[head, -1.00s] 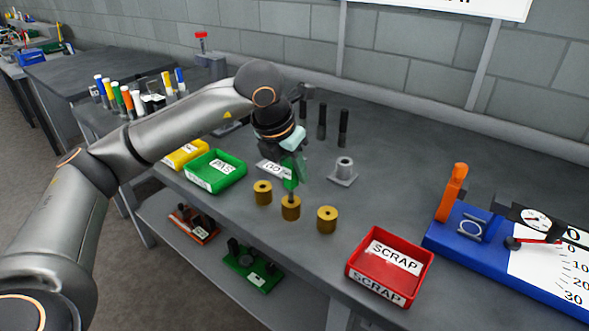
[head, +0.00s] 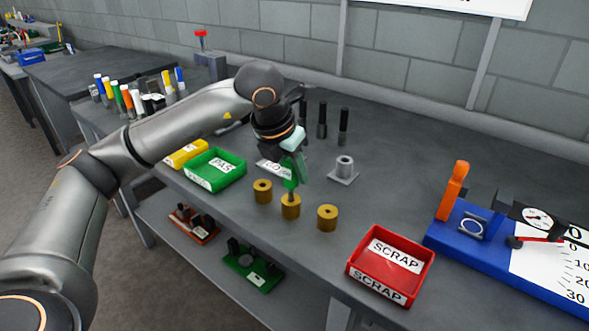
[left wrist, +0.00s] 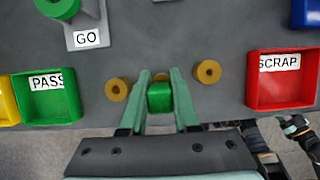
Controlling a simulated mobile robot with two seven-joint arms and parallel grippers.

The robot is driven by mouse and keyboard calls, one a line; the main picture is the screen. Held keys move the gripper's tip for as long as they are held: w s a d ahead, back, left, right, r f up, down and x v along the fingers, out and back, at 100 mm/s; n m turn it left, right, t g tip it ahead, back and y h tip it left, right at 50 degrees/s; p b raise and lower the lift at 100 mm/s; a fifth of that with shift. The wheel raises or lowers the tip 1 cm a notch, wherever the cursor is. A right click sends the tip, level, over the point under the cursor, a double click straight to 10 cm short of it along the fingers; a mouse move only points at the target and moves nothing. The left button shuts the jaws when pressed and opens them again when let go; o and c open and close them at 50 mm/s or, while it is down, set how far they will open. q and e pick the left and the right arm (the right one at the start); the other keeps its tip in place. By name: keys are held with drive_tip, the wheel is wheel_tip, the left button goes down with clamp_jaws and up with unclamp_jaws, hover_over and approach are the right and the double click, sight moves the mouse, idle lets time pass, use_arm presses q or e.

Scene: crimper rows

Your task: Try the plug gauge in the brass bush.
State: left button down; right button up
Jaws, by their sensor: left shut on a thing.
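My left gripper (head: 291,172) is shut on the green handle of the plug gauge (left wrist: 160,97), which also shows in the head view (head: 290,183). The gauge points down, and its dark pin meets the top of the middle brass bush (head: 290,207). I cannot tell how deep the pin sits in the bore. In the left wrist view this bush (left wrist: 161,76) is mostly hidden behind the gauge. One brass bush (head: 262,191) stands to its left and another (head: 327,217) to its right. Part of my right gripper (left wrist: 297,127) seems to show low in the left wrist view.
A green PASS tray (head: 216,170) and a yellow tray (head: 185,154) lie to the left. A red SCRAP tray (head: 390,265) is at the front right, beside a blue-based dial device (head: 470,236). A GO-labelled stand (left wrist: 87,38) and a grey stand (head: 343,171) are behind the bushes.

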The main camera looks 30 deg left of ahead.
use_arm(q)
drive_tip(key=shift+f+b, duration=0.85)
drive_tip(key=shift+f, duration=0.15)
idle(0.3)
drive_tip(key=shift+r, duration=0.1)
idle(0.8)
drive_tip(key=shift+r+p, duration=2.75)
drive_tip(key=shift+r, duration=0.8)
